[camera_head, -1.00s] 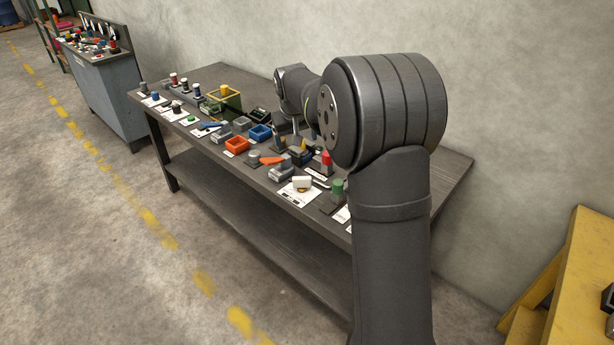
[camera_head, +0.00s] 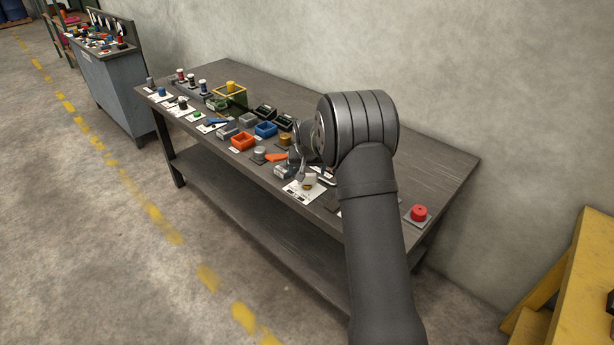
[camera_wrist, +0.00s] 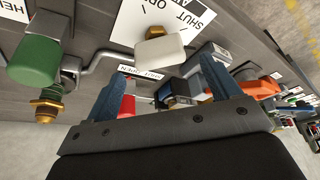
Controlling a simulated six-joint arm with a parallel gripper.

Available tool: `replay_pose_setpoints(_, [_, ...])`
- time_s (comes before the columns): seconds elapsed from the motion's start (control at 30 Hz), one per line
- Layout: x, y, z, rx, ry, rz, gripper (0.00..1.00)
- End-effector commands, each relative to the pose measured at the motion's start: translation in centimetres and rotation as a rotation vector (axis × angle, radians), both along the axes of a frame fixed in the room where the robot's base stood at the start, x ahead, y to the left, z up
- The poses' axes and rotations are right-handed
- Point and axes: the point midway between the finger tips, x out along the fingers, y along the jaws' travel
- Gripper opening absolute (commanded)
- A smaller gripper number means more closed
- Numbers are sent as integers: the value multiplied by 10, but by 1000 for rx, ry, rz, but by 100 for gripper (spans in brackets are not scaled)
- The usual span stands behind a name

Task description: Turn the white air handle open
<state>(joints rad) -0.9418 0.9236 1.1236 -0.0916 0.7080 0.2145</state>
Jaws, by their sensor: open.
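The white air handle (camera_wrist: 160,48) is a pale block on a brass stem, on a white card (camera_wrist: 190,17) printed with SHUT and OPEN. In the wrist view it lies just beyond my gripper (camera_wrist: 162,70), roughly in line with the space between the two blue-grey fingers. The fingers are apart with nothing between them, and I see no contact with the handle. In the head view the white handle (camera_head: 310,179) is near the bench's front edge, with my gripper (camera_head: 302,174) right by it and partly covering it.
A green handle (camera_wrist: 35,60) on a brass fitting and a bent metal pipe (camera_wrist: 115,58) are left of the handle in the wrist view. An orange handle (camera_wrist: 255,88) is to the right. A red button (camera_head: 418,213) sits on the bench's right end.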

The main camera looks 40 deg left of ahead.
Motion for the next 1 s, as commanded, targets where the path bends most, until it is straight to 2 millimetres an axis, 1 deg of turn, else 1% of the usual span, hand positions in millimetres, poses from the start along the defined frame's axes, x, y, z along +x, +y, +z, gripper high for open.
replay_pose_setpoints(0.03, [2, 2, -10, -3, 1, 0, 82])
replay_pose_setpoints(0.1, [5, 5, -19, -1, 1, 0, 82])
replay_pose_setpoints(0.3, [11, 11, -37, 0, 0, 0, 82])
replay_pose_setpoints(0.4, [12, 12, -40, 0, 0, 1, 82])
replay_pose_setpoints(0.67, [12, 12, -41, 0, 0, 1, 82])
replay_pose_setpoints(0.7, [12, 12, -41, 0, 0, 1, 78])
replay_pose_setpoints(0.77, [12, 12, -41, 0, 0, 1, 66])
replay_pose_setpoints(0.9, [12, 12, -41, 0, 0, 1, 39])
replay_pose_setpoints(0.93, [12, 12, -41, 0, 0, 1, 37])
replay_pose_setpoints(1.0, [12, 12, -41, 0, 0, 1, 37])
